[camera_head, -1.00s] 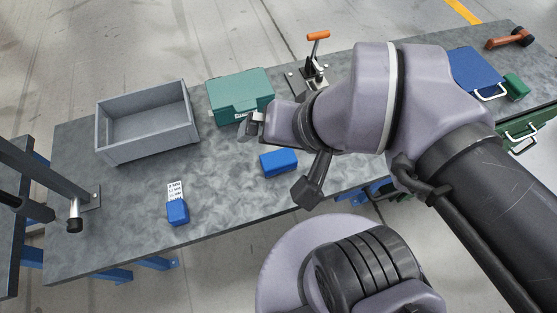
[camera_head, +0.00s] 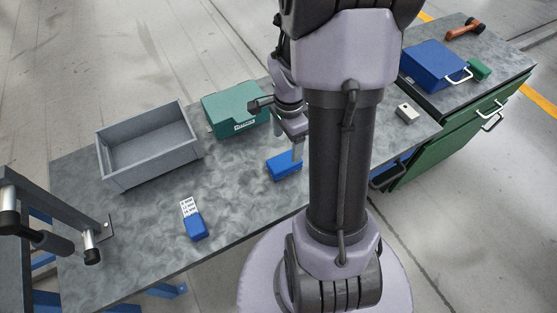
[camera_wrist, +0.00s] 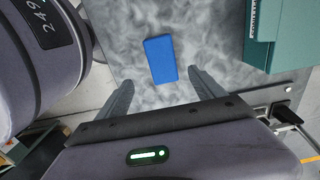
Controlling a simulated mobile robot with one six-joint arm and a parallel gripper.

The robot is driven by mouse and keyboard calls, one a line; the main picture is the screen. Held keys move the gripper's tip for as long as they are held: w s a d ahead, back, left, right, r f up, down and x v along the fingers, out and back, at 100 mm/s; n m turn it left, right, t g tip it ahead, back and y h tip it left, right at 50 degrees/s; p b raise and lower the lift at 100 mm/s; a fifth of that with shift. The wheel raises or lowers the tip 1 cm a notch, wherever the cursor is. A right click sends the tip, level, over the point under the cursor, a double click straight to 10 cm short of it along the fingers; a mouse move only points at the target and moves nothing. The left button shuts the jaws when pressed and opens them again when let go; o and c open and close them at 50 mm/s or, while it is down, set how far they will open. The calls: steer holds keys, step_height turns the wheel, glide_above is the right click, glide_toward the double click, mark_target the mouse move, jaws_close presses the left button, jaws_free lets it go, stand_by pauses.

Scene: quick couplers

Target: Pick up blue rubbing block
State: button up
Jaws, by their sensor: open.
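The blue rubbing block (camera_head: 284,166), a plain blue brick-like block, lies on the grey bench in the middle of the head view. It also shows whole in the wrist view (camera_wrist: 161,59), lying on the mottled bench top. My gripper (camera_wrist: 161,82) is open and empty, its two fingers pointing toward the block, one on each side of its near end in the picture. I cannot tell the exact height of the fingertips.
A grey open bin (camera_head: 150,145) stands left, with a teal case (camera_head: 236,108) behind the block. Another blue object with a white printed tag (camera_head: 195,228) lies front left. A blue case (camera_head: 434,65) and a hammer (camera_head: 465,29) are right. The bench between bin and block is clear.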

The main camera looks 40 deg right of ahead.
mark_target(285, 160)
step_height(285, 160, down, 5)
steer(key=shift+f+b, duration=0.1)
steer(key=shift+b, duration=0.6)
steer(key=f+b, duration=0.1)
steer(key=f, duration=0.2)
steer(key=f+b, duration=0.1)
steer(key=f, duration=0.1)
steer(key=shift+w+a+f+b, duration=0.1)
steer(key=shift+w+b, duration=0.2)
steer(key=shift+b, duration=0.05)
steer(key=shift+c, duration=1.1)
jaws_close()
steer(key=shift+r, duration=0.2)
